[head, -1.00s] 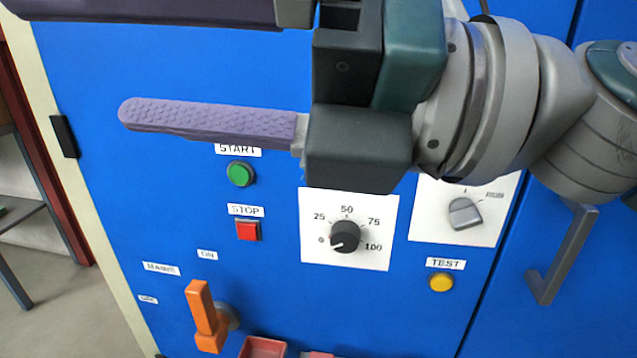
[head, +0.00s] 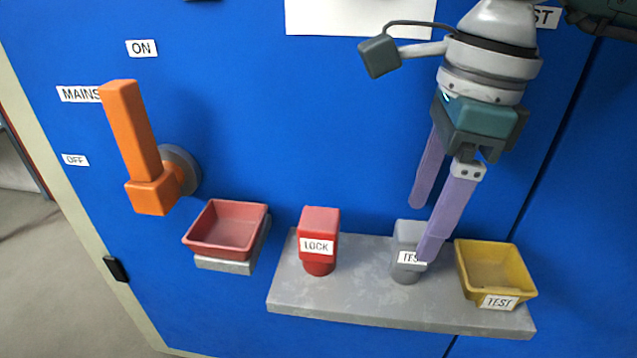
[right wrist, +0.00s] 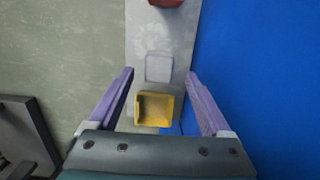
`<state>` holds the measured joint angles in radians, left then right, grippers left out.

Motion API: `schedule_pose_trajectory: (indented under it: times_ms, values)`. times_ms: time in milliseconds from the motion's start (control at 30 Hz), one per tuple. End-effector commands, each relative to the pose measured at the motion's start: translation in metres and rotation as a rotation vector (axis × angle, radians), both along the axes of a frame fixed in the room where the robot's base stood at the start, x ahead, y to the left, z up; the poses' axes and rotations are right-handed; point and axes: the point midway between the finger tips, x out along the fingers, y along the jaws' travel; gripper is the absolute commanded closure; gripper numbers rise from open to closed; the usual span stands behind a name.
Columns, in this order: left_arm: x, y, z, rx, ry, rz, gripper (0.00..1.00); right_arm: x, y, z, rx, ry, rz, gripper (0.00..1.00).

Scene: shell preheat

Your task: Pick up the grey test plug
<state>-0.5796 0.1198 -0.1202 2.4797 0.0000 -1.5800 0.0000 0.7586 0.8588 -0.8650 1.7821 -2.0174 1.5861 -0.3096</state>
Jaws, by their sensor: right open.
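The grey test plug (head: 407,240) stands upright on a grey shelf on the blue cabinet, its TEST label partly covered by a finger of my right gripper. My right gripper (head: 424,230) is open, pointing down, with its purple fingers above and around the plug's place in the picture. In the right wrist view the plug's square top (right wrist: 159,68) lies ahead between the two open fingers (right wrist: 160,75), and no contact shows. My left gripper is not in view.
The grey shelf (head: 345,305) also holds a red LOCK plug (head: 319,265) left of the grey one. A yellow TEST tray (head: 525,265) is close on its right. A red tray (head: 190,240) and the orange MAINS handle (head: 130,130) are farther left.

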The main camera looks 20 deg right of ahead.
Motion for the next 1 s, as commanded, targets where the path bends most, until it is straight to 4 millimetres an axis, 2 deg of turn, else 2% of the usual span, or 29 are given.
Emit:
schedule_pose_trajectory:
  times_ms: [400,667,1000]
  values:
    - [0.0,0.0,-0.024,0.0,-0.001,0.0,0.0,0.002,0.006,-0.056,0.005,0.003,0.001,0.18]
    - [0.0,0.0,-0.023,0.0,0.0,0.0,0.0,0.002,0.007,-0.058,0.005,0.0,0.001,0.19]
    - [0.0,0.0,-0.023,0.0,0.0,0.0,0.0,0.002,0.006,-0.058,0.005,0.0,0.001,0.57]
